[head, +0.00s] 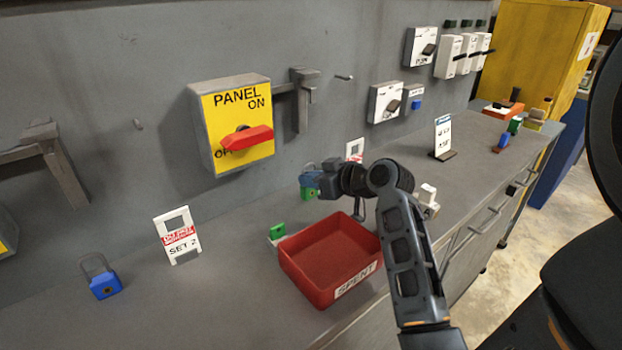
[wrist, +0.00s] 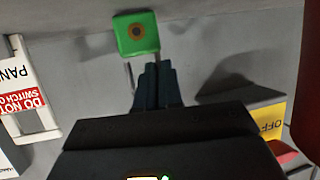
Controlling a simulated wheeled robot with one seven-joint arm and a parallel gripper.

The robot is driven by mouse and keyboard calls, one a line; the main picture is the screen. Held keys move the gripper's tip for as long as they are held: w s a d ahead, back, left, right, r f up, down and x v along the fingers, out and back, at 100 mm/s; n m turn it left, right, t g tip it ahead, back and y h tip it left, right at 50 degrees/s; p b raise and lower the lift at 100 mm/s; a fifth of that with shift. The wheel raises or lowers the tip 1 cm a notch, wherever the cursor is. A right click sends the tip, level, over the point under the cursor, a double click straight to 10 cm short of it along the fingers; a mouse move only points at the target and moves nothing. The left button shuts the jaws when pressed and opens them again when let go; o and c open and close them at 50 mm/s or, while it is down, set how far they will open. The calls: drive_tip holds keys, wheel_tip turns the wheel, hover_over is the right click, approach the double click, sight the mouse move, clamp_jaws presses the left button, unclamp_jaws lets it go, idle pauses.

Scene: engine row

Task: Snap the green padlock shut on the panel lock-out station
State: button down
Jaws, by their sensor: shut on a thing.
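The panel lock-out station (head: 208,110) is a yellow-fronted box on the grey wall, marked PANEL, ON and OFF. Its red handle (head: 247,138) lies roughly level across the front and covers part of the OFF mark. A corner of the yellow front (wrist: 272,118) shows in the wrist view. My gripper (head: 311,181) is below and right of the box, above the bench. It is shut on the green padlock (head: 308,195), which also shows beyond the fingers in the wrist view (wrist: 137,35). The grip point on the shackle is partly hidden.
A SET 2 tag card (head: 178,236) and a blue padlock (head: 105,286) are at left. Another tag card (head: 355,149) stands behind my gripper. Wall brackets (head: 303,95) flank the box.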

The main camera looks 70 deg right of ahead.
drive_tip(key=shift+f, duration=0.1)
drive_tip(key=shift+f, duration=0.1)
drive_tip(key=c, duration=1.3)
unclamp_jaws()
drive_tip(key=b+v, duration=0.2)
drive_tip(key=v, duration=0.5)
drive_tip(key=shift+s+a+r, duration=0.15)
drive_tip(key=shift+s+r, duration=0.15)
